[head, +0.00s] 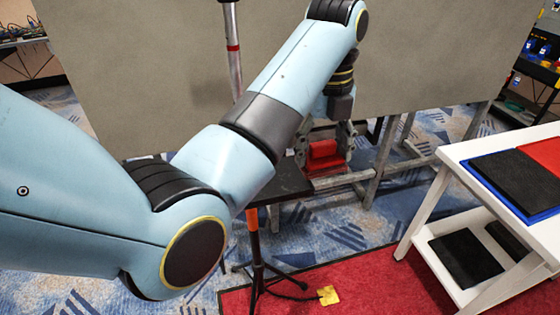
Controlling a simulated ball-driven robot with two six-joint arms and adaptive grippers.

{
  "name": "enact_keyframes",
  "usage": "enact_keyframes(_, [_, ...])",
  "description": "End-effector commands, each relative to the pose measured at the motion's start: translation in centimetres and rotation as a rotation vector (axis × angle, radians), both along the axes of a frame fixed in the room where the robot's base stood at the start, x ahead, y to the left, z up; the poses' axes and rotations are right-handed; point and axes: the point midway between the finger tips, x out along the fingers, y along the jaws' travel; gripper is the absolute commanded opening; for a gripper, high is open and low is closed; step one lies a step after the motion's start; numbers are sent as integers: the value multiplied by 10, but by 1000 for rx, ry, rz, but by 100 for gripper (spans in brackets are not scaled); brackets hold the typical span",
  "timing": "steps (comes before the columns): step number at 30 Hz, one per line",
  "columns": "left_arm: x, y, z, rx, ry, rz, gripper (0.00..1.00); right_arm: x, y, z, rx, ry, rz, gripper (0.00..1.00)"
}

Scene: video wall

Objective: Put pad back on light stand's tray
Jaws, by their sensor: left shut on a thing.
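My left gripper (323,142) is at upper middle, its fingers pointing down, shut on a red pad (323,152). The light stand has a pole (235,62) with a red band, an orange collar (252,220) and dark tripod legs (258,275). Its flat black tray (287,184) shows partly; my left arm hides the rest. In the picture the pad is just past the tray's far right edge; I cannot tell its height above the tray. The visible part of the tray is bare. My right gripper is not in view.
A big grey panel (160,70) on a metal frame (375,165) stands behind. At right, a white table (450,152) holds a blue tray with a black slab (515,180); its shelf holds dark slabs (466,256). A yellow piece (328,295) lies on the red carpet (375,280).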

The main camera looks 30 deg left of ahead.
Motion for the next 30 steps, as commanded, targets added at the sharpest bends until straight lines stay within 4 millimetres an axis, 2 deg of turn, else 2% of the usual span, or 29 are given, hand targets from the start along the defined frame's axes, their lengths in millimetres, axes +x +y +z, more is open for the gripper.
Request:
enact_keyframes(2, [-3, 3, 3, 16, -9, -26, 25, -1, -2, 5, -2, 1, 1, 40])
enact_keyframes(5, [-3, 20, -6, 26, -11, -36, 25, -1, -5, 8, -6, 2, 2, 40])
enact_keyframes(12, [1, 79, -41, 23, -11, -33, 25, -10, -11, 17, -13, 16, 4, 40])
enact_keyframes(15, [2, 99, -53, 23, -12, -33, 25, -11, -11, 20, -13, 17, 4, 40])
enact_keyframes(20, [3, 114, -63, 20, -13, -34, 25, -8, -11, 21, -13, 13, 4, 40])
enact_keyframes(30, [3, 115, -103, 18, -14, -34, 25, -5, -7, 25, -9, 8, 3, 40])
